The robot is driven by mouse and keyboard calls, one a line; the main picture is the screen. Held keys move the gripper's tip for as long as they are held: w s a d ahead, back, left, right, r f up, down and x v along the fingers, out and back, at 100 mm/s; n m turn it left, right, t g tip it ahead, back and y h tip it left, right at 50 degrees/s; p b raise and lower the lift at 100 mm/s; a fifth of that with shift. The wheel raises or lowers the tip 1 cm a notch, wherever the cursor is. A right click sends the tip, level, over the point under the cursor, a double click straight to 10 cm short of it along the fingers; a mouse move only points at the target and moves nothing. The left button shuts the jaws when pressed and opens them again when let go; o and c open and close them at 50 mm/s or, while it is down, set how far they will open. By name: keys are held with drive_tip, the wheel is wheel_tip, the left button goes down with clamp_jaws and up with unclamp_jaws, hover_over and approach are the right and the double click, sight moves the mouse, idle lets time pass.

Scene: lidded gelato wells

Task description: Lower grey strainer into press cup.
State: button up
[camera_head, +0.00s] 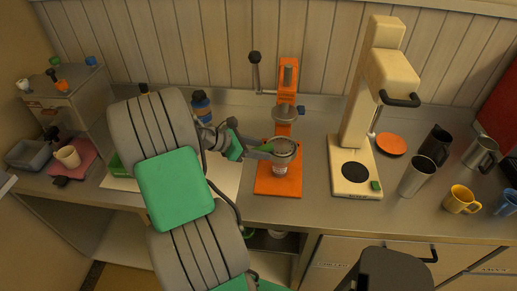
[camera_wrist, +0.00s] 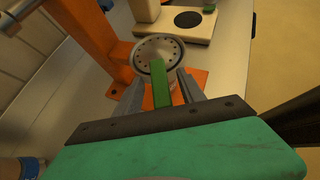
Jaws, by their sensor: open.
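The grey strainer (camera_head: 285,147) is a round perforated disc with a green handle (camera_head: 261,147). It sits level over the mouth of the clear press cup (camera_head: 280,168), which stands on the orange press's base. In the wrist view the strainer (camera_wrist: 160,55) shows its ring of holes, and its green handle (camera_wrist: 159,88) points back toward me. My gripper (camera_wrist: 161,80) is open, with one finger on each side of the handle and gaps beside it. In the head view my gripper (camera_head: 262,150) is left of the cup. The strainer hides the cup's inside.
The orange press (camera_head: 287,95) rises behind the cup, with a black-knobbed lever (camera_head: 254,60) at its left. A cream mixer (camera_head: 355,130) stands to the right, with an orange disc (camera_head: 391,145), metal cups and a yellow mug (camera_head: 461,200) beyond. The counter's front strip is clear.

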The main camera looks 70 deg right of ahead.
drive_tip(key=shift+v, duration=2.55)
